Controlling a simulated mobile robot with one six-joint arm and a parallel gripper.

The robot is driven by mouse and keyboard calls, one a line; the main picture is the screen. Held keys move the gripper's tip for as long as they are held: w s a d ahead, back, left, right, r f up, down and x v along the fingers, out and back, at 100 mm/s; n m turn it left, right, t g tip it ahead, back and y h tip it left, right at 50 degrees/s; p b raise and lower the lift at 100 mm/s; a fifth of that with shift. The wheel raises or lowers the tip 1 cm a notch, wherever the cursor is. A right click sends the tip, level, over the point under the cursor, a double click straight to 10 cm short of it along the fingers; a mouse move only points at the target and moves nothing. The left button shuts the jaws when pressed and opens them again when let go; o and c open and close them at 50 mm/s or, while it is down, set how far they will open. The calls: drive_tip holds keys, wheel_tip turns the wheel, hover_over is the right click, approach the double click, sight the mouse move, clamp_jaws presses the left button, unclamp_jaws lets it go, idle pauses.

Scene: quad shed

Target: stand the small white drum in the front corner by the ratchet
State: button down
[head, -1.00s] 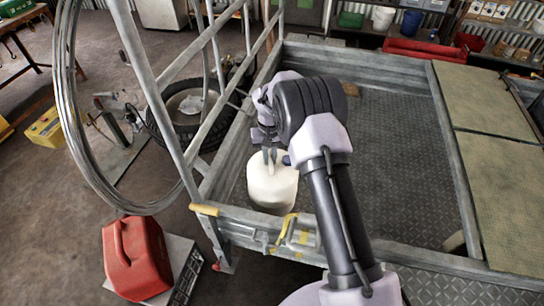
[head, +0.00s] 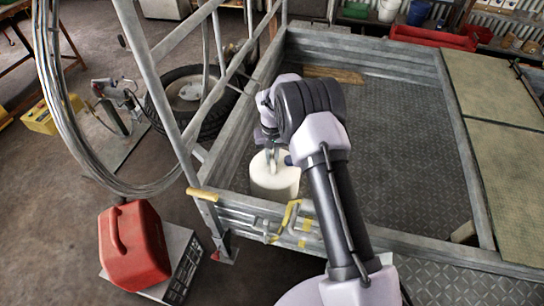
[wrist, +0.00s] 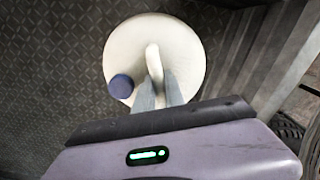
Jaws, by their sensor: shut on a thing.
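The small white drum (head: 274,182) is upright inside the front left corner of the metal trailer bed, close to the side and front walls. In the wrist view the drum (wrist: 180,50) shows its round top, a blue cap and a looped handle. My gripper (head: 271,160) is above it, its fingers (wrist: 158,90) shut on the handle. The ratchet (head: 291,220), with yellow strap, sits on the front wall just in front of the drum. I cannot tell whether the drum's base touches the bed floor.
The trailer bed's chequer floor (head: 400,150) is clear to the right of the drum. A metal ladder-like frame (head: 170,95) rises at the left. A red fuel can (head: 132,245) stands on a grey case outside. A tyre (head: 190,105) is beyond the left wall.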

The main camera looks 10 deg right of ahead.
drive_tip(key=shift+r, duration=0.1)
drive_tip(key=c, duration=1.3)
unclamp_jaws()
wheel_tip(320, 180, up, 17)
drive_tip(key=p, duration=0.6)
drive_tip(key=shift+r, duration=0.2)
